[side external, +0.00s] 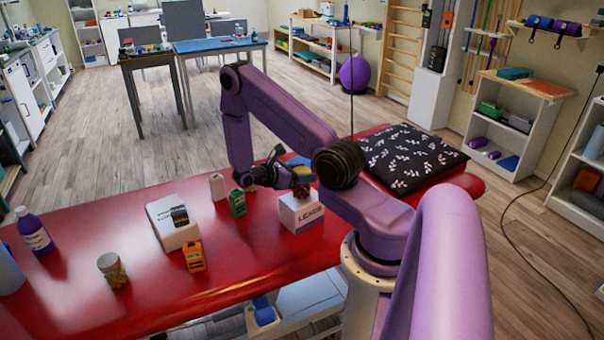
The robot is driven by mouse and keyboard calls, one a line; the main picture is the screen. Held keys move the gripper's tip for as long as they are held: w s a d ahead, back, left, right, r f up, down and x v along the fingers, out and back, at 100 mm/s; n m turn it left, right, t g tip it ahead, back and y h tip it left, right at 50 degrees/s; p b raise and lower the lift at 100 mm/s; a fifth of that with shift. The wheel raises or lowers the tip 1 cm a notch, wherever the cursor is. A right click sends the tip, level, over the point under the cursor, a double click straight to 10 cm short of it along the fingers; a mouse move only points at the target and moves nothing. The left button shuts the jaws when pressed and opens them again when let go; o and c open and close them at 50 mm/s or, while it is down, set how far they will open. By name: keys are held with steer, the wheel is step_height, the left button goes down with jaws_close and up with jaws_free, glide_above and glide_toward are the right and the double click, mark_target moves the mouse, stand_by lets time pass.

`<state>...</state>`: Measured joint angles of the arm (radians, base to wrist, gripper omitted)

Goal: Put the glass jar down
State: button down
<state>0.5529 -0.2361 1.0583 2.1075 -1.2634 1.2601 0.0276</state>
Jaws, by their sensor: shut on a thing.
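Fingers and wrist hide most of the jar.
A black patterned cushion (405,157) lies behind. The table's front middle is clear.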

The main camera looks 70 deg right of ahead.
steer(key=shift+c, duration=1.4)
jaws_free()
steer(key=shift+f, duration=0.1)
